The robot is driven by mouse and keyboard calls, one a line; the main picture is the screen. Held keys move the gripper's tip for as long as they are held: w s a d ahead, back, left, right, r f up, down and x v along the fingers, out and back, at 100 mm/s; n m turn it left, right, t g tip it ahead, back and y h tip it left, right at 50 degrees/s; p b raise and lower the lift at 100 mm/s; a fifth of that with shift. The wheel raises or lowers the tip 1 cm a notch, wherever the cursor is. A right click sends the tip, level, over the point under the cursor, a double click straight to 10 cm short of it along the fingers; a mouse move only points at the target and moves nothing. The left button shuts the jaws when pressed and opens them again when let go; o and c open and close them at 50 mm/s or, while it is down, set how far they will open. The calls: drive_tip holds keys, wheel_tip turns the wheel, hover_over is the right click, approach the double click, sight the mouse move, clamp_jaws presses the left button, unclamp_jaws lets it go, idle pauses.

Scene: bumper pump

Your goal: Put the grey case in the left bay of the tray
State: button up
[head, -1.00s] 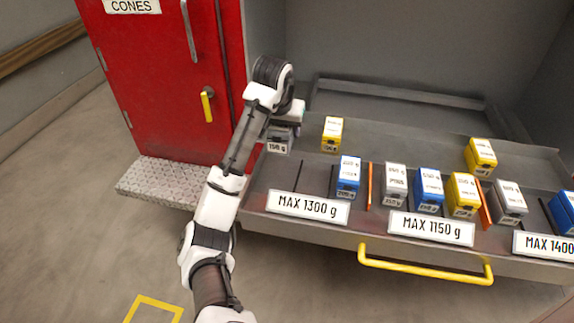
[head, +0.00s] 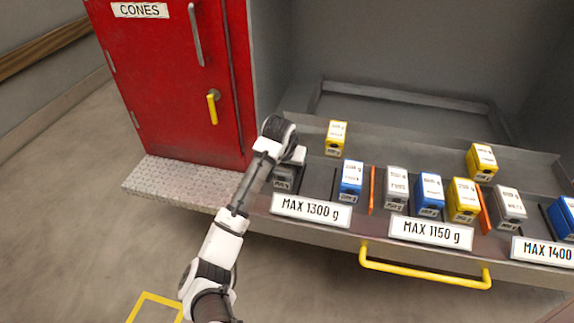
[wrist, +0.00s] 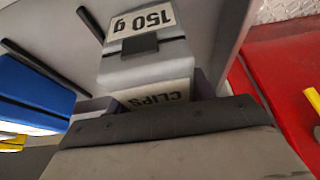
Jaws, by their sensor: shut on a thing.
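The grey case (head: 283,183), marked 150 g and CLIPS, is held by my gripper (head: 287,160) at the left end of the tray. It also shows in the wrist view (wrist: 146,68), where its label is upside down. My gripper is shut on it; the fingertips are mostly hidden. The tray (head: 410,247) has a left bay (head: 318,184) behind the MAX 1300 g label, bounded on the right by an orange divider. The case is at the left front of this bay. I cannot tell whether it touches the floor.
A blue case (head: 350,178) stands in the left bay, right of the held case. A yellow case (head: 336,138) stands behind. Several cases fill the bays to the right. The red cabinet (head: 180,90) is at left; a yellow handle (head: 425,275) juts from the tray front.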

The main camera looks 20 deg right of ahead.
drive_tip(key=shift+f, duration=0.15)
drive_tip(key=o, duration=1)
